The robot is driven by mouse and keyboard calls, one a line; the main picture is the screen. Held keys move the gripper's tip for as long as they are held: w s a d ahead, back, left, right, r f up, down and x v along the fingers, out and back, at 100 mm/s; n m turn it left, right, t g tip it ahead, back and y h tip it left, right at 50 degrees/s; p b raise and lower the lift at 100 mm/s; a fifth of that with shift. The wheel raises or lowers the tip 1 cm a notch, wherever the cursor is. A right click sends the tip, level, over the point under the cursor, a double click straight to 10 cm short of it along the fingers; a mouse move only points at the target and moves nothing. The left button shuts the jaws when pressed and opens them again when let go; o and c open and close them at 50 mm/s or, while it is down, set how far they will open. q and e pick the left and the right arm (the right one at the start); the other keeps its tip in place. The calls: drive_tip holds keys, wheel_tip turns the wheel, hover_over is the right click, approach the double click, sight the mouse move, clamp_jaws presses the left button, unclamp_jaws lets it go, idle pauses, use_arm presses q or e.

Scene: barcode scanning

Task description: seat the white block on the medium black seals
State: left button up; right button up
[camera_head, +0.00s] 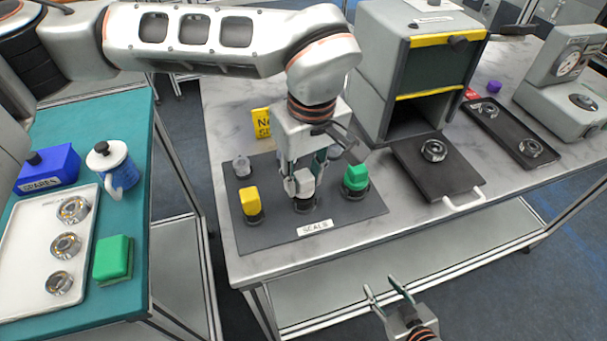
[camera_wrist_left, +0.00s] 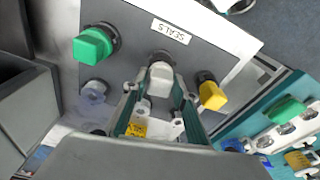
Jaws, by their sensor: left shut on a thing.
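The white block (camera_head: 304,179) is between the fingers of my left gripper (camera_head: 302,187), which is shut on it. It also shows in the left wrist view (camera_wrist_left: 160,80). The block is directly over the middle black seals (camera_head: 304,205) on the grey mat marked SEALS (camera_head: 355,214); I cannot tell whether it touches them. In the left wrist view the middle seals (camera_wrist_left: 161,56) are partly hidden by the block. My right gripper (camera_head: 381,286) is open and empty in front of the table, away from the mat.
A yellow block (camera_head: 249,200) and a green block (camera_head: 356,176) sit on black seals either side. Clear cups (camera_head: 241,166) stand behind. A grey box (camera_head: 400,75) and a dark tray (camera_head: 420,175) are to the right; a teal table (camera_head: 135,200) is left.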

use_arm(q)
drive_tip(key=shift+f, duration=0.4)
drive_tip(key=shift+f+b, duration=0.3)
drive_tip(key=shift+b, duration=0.15)
drive_tip(key=o, duration=1.2)
drive_tip(key=o, duration=0.3)
